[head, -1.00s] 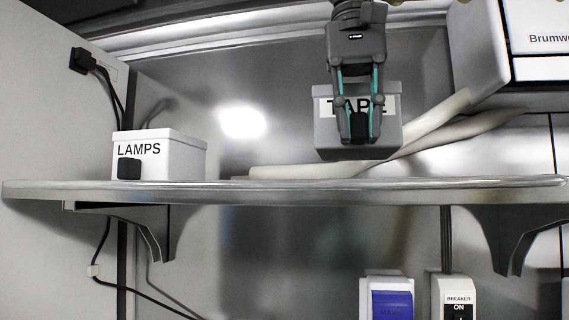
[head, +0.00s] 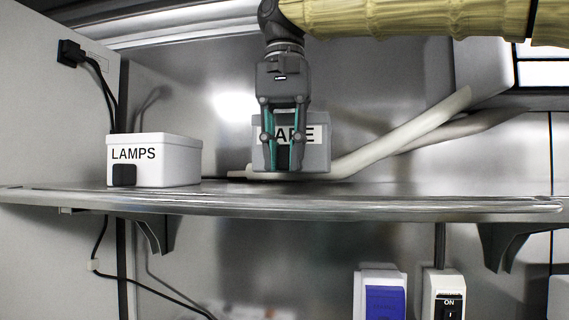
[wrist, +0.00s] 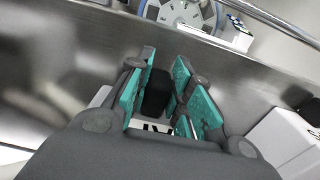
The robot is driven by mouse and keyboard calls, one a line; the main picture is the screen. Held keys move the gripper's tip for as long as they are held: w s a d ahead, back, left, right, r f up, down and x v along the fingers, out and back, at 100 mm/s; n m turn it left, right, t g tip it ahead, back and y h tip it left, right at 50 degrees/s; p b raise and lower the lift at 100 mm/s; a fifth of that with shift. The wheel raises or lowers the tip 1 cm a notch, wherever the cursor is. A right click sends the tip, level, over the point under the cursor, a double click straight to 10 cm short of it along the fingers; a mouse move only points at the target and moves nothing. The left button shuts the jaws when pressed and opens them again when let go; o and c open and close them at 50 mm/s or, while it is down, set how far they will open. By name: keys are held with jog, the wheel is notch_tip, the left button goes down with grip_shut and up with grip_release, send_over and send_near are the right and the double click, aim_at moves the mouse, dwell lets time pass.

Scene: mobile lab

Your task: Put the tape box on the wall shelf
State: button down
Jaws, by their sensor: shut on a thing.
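The grey tape box (head: 319,157), with a white label partly covered by my fingers, is upright in the head view, over the middle of the wall shelf (head: 380,205). My gripper (head: 283,164) points down in front of it, its teal-lined fingers shut on the box's black handle. The wrist view shows this black handle (wrist: 158,94) between the fingers. The box's underside is close to the shelf surface; I cannot tell whether it touches.
A white LAMPS box (head: 172,164) stands on the shelf at the left, with a gap to the tape box. A pale pipe (head: 405,134) slants behind the tape box. A blue-fronted box (head: 383,300) and a breaker switch (head: 447,297) are below the shelf.

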jog(key=shift+w+f+p, duration=0.1)
jog(key=shift+f+p, duration=0.35)
jog(key=shift+f, duration=0.25)
jog(key=shift+d+f, duration=0.15)
jog(key=shift+f, duration=0.45)
jog(key=c, duration=1.3)
grip_release()
jog(key=shift+r+b, duration=0.9)
jog(key=shift+r, duration=5.1)
